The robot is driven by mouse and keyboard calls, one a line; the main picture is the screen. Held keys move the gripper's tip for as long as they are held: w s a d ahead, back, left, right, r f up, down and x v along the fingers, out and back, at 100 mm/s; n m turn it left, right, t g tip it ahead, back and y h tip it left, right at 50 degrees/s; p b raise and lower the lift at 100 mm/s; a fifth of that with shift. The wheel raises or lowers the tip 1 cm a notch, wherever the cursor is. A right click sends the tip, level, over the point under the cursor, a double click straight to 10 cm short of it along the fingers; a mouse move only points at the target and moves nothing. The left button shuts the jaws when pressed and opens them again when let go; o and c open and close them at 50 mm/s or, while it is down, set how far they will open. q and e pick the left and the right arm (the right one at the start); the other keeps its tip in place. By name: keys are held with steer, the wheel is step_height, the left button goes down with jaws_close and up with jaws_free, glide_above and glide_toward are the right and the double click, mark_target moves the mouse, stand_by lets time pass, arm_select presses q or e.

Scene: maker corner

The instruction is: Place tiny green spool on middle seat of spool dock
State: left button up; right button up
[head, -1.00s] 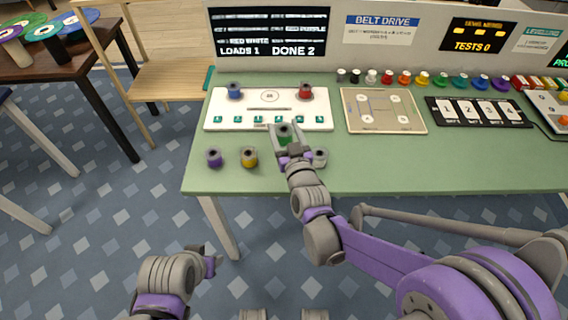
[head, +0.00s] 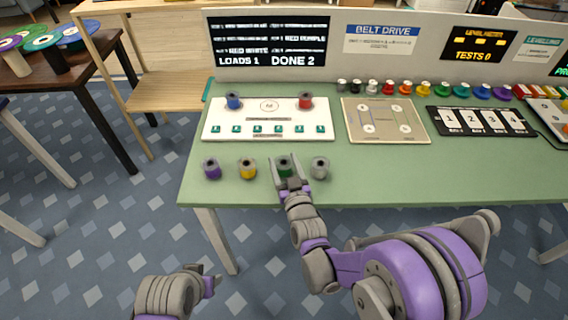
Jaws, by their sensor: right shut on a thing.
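The tiny green spool (head: 284,163) is between the fingers of my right gripper (head: 288,172), which is shut on it, at the near part of the green table. It is level with the row of loose spools; whether it touches the table is unclear. The spool dock (head: 215,118) is a white board behind it. A blue spool (head: 233,102) is on its left seat and a red spool (head: 306,102) on its right seat. The middle seat (head: 269,105), a marked circle, is empty. My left gripper (head: 207,276) is low in front of the table, away from the spools; its opening is unclear.
A purple spool (head: 211,169) and a yellow spool (head: 248,169) stand left of the green one, a grey-white spool (head: 320,168) close on its right. A beige belt-drive board (head: 386,120) is right of the dock. Small coloured spools line the table's back.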

steer(key=shift+f, duration=0.15)
steer(key=o, duration=1.4)
